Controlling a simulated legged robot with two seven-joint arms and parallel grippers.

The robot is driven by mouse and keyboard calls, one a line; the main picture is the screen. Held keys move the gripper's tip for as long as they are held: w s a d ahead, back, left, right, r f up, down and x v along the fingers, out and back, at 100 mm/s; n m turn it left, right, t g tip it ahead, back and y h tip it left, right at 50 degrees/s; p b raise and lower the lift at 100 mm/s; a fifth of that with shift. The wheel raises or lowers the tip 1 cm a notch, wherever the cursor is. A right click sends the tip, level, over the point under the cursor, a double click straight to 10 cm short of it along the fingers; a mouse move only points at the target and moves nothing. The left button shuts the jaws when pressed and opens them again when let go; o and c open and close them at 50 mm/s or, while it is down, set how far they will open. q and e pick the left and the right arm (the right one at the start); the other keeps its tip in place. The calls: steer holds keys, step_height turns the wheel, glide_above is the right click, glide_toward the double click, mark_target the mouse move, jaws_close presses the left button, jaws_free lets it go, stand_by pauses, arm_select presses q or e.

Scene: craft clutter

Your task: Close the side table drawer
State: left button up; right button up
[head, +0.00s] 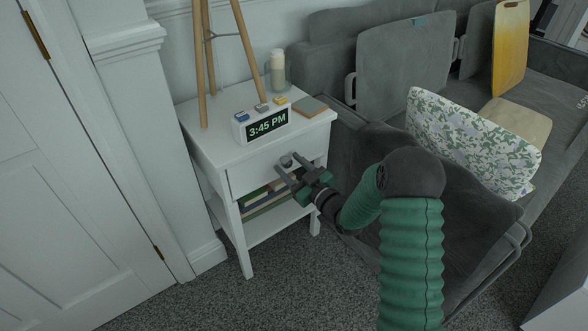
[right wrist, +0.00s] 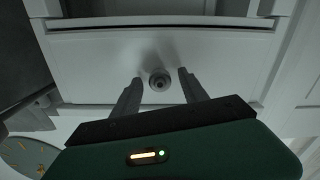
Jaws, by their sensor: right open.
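The white side table (head: 200,140) stands against the wall. Its drawer (head: 245,177) has a white front with a round grey knob (head: 287,161). The right wrist view shows the drawer front (right wrist: 225,60) close up, with a dark gap along its upper edge in the picture; how far out the drawer stands is hard to tell. My right gripper (head: 290,168) is at the drawer front, open and empty. In the right wrist view its two fingers stand on either side of the knob (right wrist: 159,80), apart from it. My left gripper is in neither view.
A digital clock (head: 262,125), a small book (head: 310,106), a bottle (head: 277,70) and wooden tripod legs (head: 203,60) are on or by the tabletop. Books (head: 262,198) lie below the drawer. A grey sofa (head: 375,165) is close on the right, a white door (head: 75,180) on the left.

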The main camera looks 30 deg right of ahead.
steer(key=shift+s+d, duration=0.1)
steer(key=shift+s, duration=0.25)
steer(key=s+d+p, duration=0.1)
steer(key=s+p, duration=0.4)
steer(key=s, duration=1.1)
steer(key=shift+p, duration=0.3)
steer(key=shift+d+f, duration=0.1)
